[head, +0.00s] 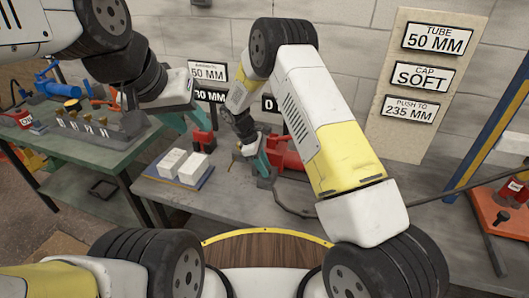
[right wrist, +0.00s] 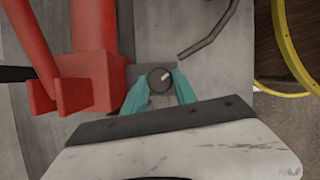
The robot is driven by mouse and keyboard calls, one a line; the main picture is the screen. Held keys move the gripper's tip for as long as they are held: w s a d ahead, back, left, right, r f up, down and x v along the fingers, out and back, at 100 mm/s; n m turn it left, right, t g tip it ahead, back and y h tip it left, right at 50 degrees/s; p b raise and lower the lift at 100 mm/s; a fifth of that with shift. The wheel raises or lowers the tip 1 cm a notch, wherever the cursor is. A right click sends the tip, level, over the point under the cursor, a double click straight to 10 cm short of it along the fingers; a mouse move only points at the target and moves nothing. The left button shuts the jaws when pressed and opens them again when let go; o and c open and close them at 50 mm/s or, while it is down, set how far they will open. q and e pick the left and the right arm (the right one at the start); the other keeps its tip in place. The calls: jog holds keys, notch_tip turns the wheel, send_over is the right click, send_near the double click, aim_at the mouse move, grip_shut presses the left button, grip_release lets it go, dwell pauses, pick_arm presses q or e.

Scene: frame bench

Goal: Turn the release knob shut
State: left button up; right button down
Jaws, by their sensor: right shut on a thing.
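The release knob (right wrist: 160,76) is a small dark round knob with a pale pointer mark, beside the red press body (right wrist: 95,80) in the right wrist view. The pointer slants toward the upper right. My right gripper (right wrist: 161,84) has its teal fingers on both sides of the knob and is shut on it. In the head view, my right gripper (head: 258,163) reaches down by the red press (head: 287,160), and the knob is hidden there. My left gripper (head: 190,120) hangs over the back left of the bench, apart from the press; its finger gap is unclear.
White blocks (head: 184,166) sit on a blue-edged tray left of the press. A green table (head: 75,150) with tools stands at the left. A sign board (head: 421,85) stands behind right, and an orange stand (head: 497,208) is at the right. A dark hose lies near the knob.

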jog(key=m, duration=0.2)
jog(key=m+g+y, duration=0.1)
jog(key=m, duration=0.1)
jog(key=m+g, duration=0.1)
jog(key=m, duration=0.2)
jog(key=shift+w, duration=0.25)
jog(key=shift+g, duration=0.3)
jog(key=c, duration=1)
grip_release()
jog(key=v, duration=0.7)
jog(key=shift+r, duration=0.4)
jog(key=shift+w+r, duration=0.1)
